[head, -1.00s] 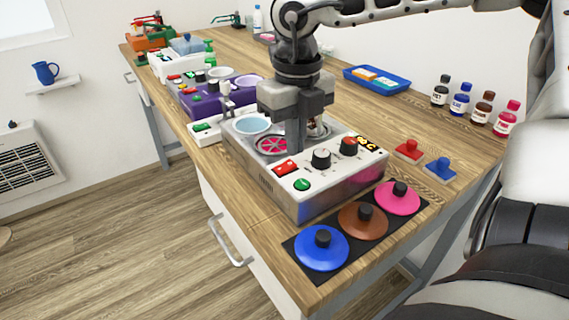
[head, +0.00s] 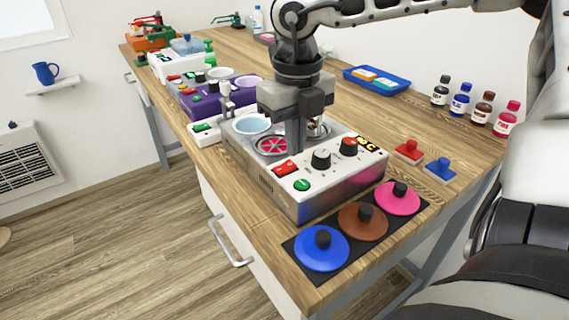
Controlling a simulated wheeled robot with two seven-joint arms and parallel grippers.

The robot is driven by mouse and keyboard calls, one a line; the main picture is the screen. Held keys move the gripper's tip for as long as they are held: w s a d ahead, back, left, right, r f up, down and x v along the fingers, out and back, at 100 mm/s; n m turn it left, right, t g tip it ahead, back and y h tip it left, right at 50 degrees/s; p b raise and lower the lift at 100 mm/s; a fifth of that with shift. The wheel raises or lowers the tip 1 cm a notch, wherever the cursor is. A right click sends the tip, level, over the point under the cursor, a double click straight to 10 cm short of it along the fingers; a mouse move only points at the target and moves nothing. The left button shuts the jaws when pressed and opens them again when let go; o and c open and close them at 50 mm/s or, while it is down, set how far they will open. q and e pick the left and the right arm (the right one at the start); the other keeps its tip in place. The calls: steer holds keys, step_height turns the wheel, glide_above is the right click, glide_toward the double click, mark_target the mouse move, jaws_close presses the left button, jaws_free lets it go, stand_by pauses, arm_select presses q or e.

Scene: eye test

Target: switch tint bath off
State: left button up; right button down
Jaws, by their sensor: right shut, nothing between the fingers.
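The tint bath (head: 328,195) is a metal box near the front of the bench. Its white front panel carries a red rocker switch (head: 285,168), a round green button (head: 302,185), two black knobs, one with a red top (head: 348,147), and a dark display with yellow characters that I cannot read surely. A light blue cup and a round pink insert (head: 272,147) sit in its top. My right gripper (head: 296,148) points down over the bath, behind the red switch and apart from it. Its fingers are shut and empty and hide part of the top. My left gripper is not in view.
Blue (head: 322,250), brown and pink lids with black knobs lie on a dark mat in front. Red and blue handled pieces and several bottles (head: 460,100) stand to the right. A blue tray (head: 376,80) lies behind. A purple device (head: 203,104) and others fill the left.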

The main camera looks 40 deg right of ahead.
steer(key=shift+f+b, duration=0.95)
steer(key=shift+b, duration=0.1)
stand_by(0.8)
step_height(320, 180, up, 7)
steer(key=p, duration=0.4)
stand_by(0.5)
stand_by(0.3)
